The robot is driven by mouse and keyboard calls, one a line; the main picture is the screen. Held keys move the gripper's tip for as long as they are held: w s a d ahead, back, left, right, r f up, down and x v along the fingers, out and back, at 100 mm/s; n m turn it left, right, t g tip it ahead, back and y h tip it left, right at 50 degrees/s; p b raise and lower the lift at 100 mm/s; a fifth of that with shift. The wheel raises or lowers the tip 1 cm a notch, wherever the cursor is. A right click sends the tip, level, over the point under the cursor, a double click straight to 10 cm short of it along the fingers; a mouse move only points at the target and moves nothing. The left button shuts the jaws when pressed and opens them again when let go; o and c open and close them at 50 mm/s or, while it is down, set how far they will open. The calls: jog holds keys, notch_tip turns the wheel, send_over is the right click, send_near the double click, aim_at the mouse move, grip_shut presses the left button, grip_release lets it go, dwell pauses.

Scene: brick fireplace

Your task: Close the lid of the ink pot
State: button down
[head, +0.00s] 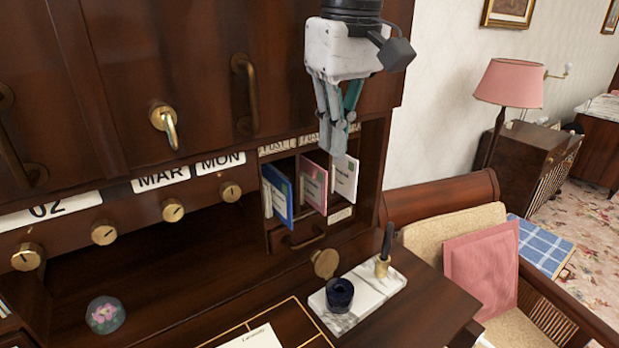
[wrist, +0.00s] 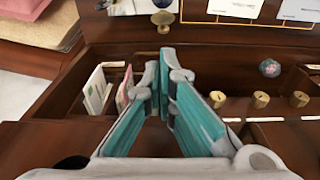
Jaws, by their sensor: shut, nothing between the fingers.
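The ink pot (head: 339,294) is a dark blue round pot with an open top, on a white marble stand (head: 366,292) on the desk. A round brass disc (head: 325,263), which looks like its raised lid, stands upright at the pot's back edge. In the wrist view the brass disc (wrist: 162,18) is at the top centre, beside the marble stand (wrist: 128,8); the pot is mostly cut off there. My gripper (head: 340,147) is shut and empty, pointing down in front of the letter slots, well above the pot and lid. Its fingertips also show in the wrist view (wrist: 166,62).
A brass holder with a dark pen (head: 384,258) stands on the marble stand's right end. Letter slots with blue, pink and white cards (head: 314,184) are behind. A glass paperweight (head: 105,315) is at left. The upper cabinet (head: 200,60) has protruding handles. Free air lies above the stand.

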jog(key=w+a, duration=0.2)
send_near(315, 251)
notch_tip(315, 251, down, 7)
jog(key=w, duration=0.1)
jog(key=shift+a+n, duration=0.3)
jog(key=shift+a, duration=0.05)
jog(key=shift+w+r, duration=0.1)
jog(key=shift+r, duration=0.1)
dwell(0.3)
jog(key=shift+d+r, duration=0.1)
